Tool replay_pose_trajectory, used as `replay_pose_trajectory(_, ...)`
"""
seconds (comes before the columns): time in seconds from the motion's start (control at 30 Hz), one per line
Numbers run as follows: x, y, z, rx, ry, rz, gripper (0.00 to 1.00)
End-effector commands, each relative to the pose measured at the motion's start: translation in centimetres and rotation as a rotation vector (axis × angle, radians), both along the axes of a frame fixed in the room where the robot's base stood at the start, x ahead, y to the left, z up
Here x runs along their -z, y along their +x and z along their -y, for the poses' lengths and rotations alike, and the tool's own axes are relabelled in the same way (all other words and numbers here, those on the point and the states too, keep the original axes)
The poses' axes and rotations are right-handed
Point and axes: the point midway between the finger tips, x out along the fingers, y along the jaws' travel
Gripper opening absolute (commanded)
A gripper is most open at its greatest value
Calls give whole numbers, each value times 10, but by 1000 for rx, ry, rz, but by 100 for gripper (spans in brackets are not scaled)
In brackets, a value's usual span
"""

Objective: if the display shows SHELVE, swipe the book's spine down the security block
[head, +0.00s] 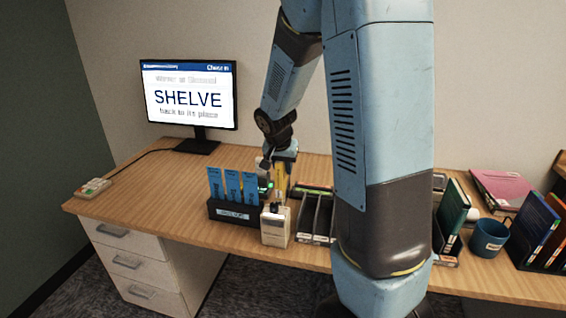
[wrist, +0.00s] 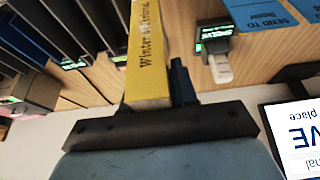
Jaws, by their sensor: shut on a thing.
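The display (head: 188,95) reads SHELVE, with "back to its place" below. My gripper (head: 279,165) is shut on a yellow book (head: 281,182), held behind a beige block. In the wrist view the book (wrist: 146,45) extends away from my gripper (wrist: 155,100), with "Winter" readable on its spine. The beige block (head: 275,226), perhaps the security block, stands at the desk's front beside the blue slips. A small dark device with a green light (wrist: 215,35) shows beside the book in the wrist view. I cannot tell whether the book touches anything.
A dark holder (head: 235,213) with blue slips stands left of the beige block. Dark slots (head: 308,217) stand to its right. A green book (head: 453,212), a blue mug (head: 489,238) and a pink folder (head: 502,188) are farther right. The desk's left part is mostly clear.

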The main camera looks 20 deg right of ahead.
Motion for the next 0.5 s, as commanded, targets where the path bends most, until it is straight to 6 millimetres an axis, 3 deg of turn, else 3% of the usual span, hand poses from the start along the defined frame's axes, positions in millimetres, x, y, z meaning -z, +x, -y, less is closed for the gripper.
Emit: replay_pose_trajectory(0.5, 29, 0, 0, -1, 0, 0, 0)
